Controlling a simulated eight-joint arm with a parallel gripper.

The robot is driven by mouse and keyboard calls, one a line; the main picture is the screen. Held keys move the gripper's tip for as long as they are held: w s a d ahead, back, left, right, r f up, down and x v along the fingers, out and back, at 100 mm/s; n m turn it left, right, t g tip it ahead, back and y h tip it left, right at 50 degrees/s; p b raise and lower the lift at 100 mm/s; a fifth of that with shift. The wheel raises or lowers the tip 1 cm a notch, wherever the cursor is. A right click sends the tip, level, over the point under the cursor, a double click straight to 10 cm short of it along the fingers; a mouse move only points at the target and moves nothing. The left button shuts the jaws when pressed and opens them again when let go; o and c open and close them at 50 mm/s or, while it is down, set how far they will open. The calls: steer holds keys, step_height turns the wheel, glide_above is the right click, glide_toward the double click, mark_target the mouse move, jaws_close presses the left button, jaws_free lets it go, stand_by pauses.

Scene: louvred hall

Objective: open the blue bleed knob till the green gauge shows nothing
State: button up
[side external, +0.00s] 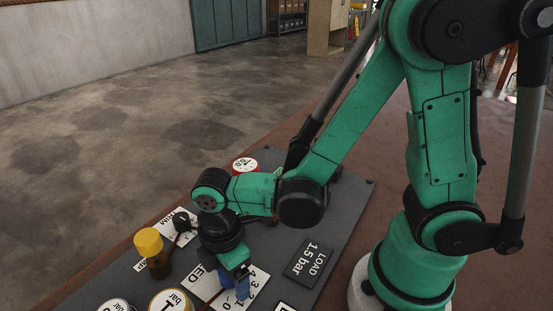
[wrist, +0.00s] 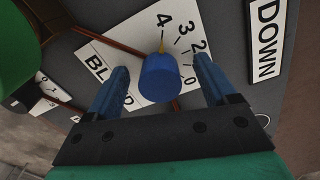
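The blue bleed knob (wrist: 161,79) stands in the wrist view on a white plate lettered BLEED, with a scale from 0 to 4. Its yellow pointer is at about the 4. My gripper (wrist: 161,66) is open, with one blue finger on each side of the knob and a visible gap to each. In the side view my gripper (side external: 236,284) is low over the BLEED plate (side external: 259,273), and the knob cannot be told from the blue fingers. I cannot make out the green gauge's face or needle; a large green shape fills the wrist view's upper left corner.
A red gauge (side external: 245,165) stands behind my wrist. A yellow-capped part (side external: 148,242) and a yellow-rimmed gauge (side external: 170,301) stand left of my gripper. A dark LOAD 1.5 bar plate (side external: 308,262) lies to its right. A DOWN plate (wrist: 267,38) is right of the knob.

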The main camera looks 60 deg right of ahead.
steer(key=shift+r, duration=3.5)
steer(key=shift+r, duration=2.85)
steer(key=w+d+m+t, duration=0.2)
steer(key=d+m+t, duration=0.5)
steer(key=d+m, duration=0.4)
steer(key=m, duration=0.4)
steer(key=shift+w+f, duration=0.25)
steer(key=shift+f, duration=0.1)
